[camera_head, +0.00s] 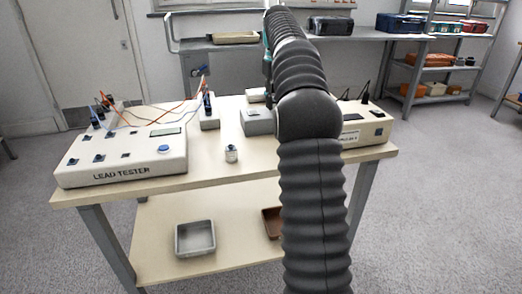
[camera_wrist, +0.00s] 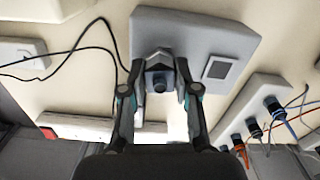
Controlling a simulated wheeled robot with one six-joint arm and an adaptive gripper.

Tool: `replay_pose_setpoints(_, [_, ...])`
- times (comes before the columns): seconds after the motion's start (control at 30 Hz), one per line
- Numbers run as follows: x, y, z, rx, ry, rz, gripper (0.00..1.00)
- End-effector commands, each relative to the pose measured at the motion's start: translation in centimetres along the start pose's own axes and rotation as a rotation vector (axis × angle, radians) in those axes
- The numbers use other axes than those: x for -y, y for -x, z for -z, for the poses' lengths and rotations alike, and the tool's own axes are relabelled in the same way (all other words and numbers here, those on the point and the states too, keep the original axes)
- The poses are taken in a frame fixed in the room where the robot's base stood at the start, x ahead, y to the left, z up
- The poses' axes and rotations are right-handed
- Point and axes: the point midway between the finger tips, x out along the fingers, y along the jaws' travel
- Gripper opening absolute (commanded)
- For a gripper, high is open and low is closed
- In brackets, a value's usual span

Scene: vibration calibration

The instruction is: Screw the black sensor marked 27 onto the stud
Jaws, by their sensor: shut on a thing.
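In the wrist view my gripper (camera_wrist: 160,70) is shut on a small dark sensor (camera_wrist: 159,82), which sits between its two fingertips. No number can be read on it. Behind the fingertips is a grey block (camera_wrist: 218,40) with a small dark panel on its face. The sensor overlaps this block's edge in the picture, and I cannot tell whether they touch. The stud is not visible. In the head view my arm hides the gripper and sensor; part of the grey block (camera_head: 258,122) shows left of the arm.
The lead tester (camera_head: 120,160) with orange and dark leads stands on the table's left. A small silver cylinder (camera_head: 231,154) stands in front of the grey block. A white box (camera_head: 370,131) stands right of my arm. A grey tray (camera_head: 195,239) lies on the lower shelf.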

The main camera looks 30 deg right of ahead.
Motion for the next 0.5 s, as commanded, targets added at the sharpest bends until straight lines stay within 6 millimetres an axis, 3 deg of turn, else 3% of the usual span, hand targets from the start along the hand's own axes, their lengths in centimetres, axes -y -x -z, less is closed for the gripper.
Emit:
replay_pose_setpoints(0.17, [-0.06,0.0,-0.01,0.0,-0.014,-0.001,0.0])
replay_pose_setpoints(0.5, [-0.11,0.02,-0.03,-0.001,-0.312,0.0,0.0])
